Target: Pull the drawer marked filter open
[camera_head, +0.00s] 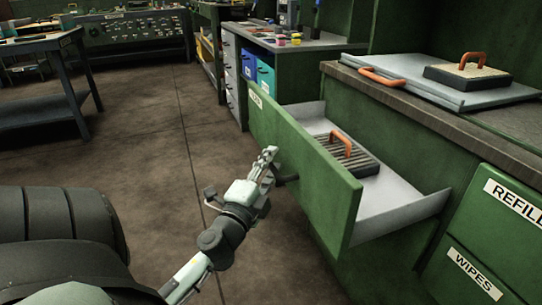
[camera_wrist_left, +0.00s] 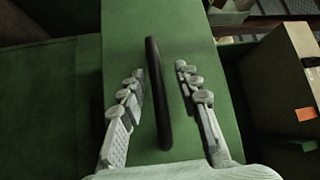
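A green drawer (camera_head: 303,165) stands pulled well out of the cabinet. A pale label (camera_head: 256,98) sits at its far upper corner, too small to read surely. Inside its grey tray lies a ribbed dark block with an orange handle (camera_head: 342,147). My left gripper (camera_head: 268,163) is at the drawer front, by its dark bar handle (camera_head: 291,179). In the left wrist view the handle (camera_wrist_left: 157,95) runs between the two fingers of the gripper (camera_wrist_left: 160,78), with gaps on both sides. The fingers are open around it. My right gripper is not in view.
A drawer labelled REFILL (camera_head: 512,197) and one labelled WIPES (camera_head: 472,272) are shut at the right. Blue bins (camera_head: 265,78) stand beyond. The brown floor (camera_head: 140,135) at left is clear.

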